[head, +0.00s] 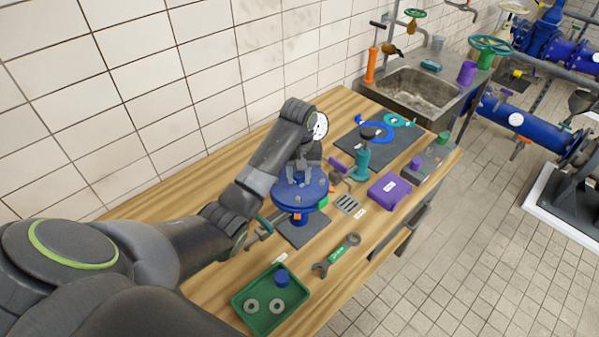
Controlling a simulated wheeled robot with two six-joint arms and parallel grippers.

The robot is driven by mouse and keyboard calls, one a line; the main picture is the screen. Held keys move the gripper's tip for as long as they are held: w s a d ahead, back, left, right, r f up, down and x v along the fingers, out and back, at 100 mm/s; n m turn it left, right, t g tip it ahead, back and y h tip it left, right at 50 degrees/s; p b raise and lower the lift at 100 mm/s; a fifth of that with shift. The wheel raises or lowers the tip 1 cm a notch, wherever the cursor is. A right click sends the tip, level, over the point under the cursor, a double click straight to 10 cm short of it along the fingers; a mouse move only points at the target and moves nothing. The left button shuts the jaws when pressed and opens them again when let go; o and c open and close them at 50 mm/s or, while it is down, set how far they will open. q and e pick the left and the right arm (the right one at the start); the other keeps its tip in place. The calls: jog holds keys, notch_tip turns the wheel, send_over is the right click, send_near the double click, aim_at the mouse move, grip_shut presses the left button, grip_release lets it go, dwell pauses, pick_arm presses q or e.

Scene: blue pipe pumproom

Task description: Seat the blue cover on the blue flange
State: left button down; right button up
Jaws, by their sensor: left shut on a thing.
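My left gripper (305,172) reaches in from the left, pointing down, and is shut on the top of the blue cover (287,192), a round blue disc held level. The blue flange (293,219) stands on a dark plate on the bench directly under the cover, mostly hidden by it. From this angle I cannot tell whether the cover touches the flange or hangs just above it. My right gripper is not in view.
A green tray (243,301) with grey rings and a blue piece stands in front. A wrench (334,256), purple box (389,190), teal tool (362,160) and slotted plate (347,204) lie to the right. A dark mat (398,146) and sink (425,87) are farther back.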

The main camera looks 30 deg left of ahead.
pick_arm(q)
jog(key=shift+w+a+f, duration=0.1)
jog(key=shift+f, duration=0.05)
dwell(0.6)
jog(key=c, duration=1)
grip_release()
